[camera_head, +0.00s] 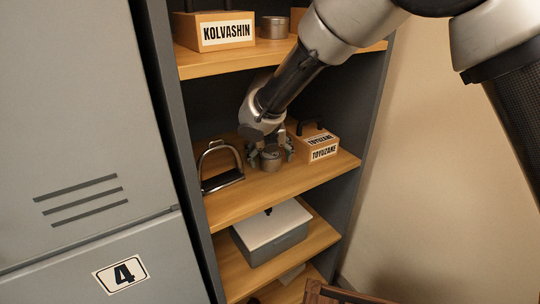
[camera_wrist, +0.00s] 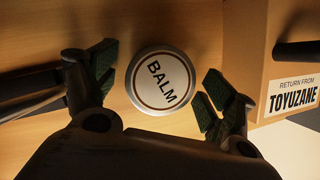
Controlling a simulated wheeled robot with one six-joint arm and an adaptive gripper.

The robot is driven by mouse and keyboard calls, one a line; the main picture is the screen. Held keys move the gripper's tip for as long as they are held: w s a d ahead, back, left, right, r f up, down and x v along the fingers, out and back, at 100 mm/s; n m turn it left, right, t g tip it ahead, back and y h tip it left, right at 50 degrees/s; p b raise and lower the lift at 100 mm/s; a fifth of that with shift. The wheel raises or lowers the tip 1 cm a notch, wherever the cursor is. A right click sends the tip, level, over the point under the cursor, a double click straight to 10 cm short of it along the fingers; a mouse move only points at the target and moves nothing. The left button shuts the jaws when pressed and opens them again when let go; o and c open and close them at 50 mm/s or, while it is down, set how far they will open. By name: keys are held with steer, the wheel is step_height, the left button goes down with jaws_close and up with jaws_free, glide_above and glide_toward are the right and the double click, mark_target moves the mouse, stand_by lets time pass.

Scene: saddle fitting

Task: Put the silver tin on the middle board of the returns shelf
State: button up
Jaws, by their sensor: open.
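The silver tin (camera_head: 271,160) stands upright on the middle board (camera_head: 240,201) of the returns shelf, between a stirrup and a labelled box. In the wrist view the tin (camera_wrist: 160,80) shows its round lid, which reads BALM. My gripper (camera_head: 271,152) is open, with one finger on each side of the tin. In the wrist view the gripper (camera_wrist: 158,88) has its dark green pads apart, with a visible gap on the left side and a smaller one on the right. The tin rests on the wood as far as I can see.
A stirrup (camera_head: 221,168) stands left of the tin. A box marked TOYUZANE (camera_head: 322,152) is close on the right. The upper board holds a KOLVASHIN box (camera_head: 226,33) and another tin (camera_head: 274,27). A grey lidded box (camera_head: 272,236) sits below. A grey locker (camera_head: 90,130) is at left.

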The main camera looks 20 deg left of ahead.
steer(key=shift+r, duration=0.3)
steer(key=s+d, duration=0.1)
steer(key=s, duration=0.3)
steer(key=s+d, duration=0.1)
steer(key=s, duration=0.7)
steer(key=shift+s+d+r, duration=0.1)
steer(key=shift+d+r, duration=0.25)
steer(key=shift+d, duration=0.05)
steer(key=w+d+r+m, duration=0.3)
steer(key=d+r+m, duration=0.1)
steer(key=d, duration=0.3)
steer(key=w+d+r+m+h, duration=0.1)
steer(key=w+d+r+m, duration=0.25)
steer(key=d, duration=0.35)
steer(key=w+d+r+m, duration=0.3)
steer(key=d+r+m, duration=0.15)
steer(key=d, duration=0.25)
steer(key=s+d+r+m, duration=0.1)
steer(key=d+r+m, duration=0.1)
steer(key=d+m, duration=0.45)
steer(key=s+d+r+m, duration=0.1)
steer(key=d+r+m, duration=0.25)
steer(key=d, duration=0.65)
steer(key=s+d+m, duration=1.7)
steer(key=m, duration=0.2)
steer(key=shift+s+r+m, duration=0.3)
steer(key=shift+s+r, duration=0.05)
steer(key=shift+r, duration=0.05)
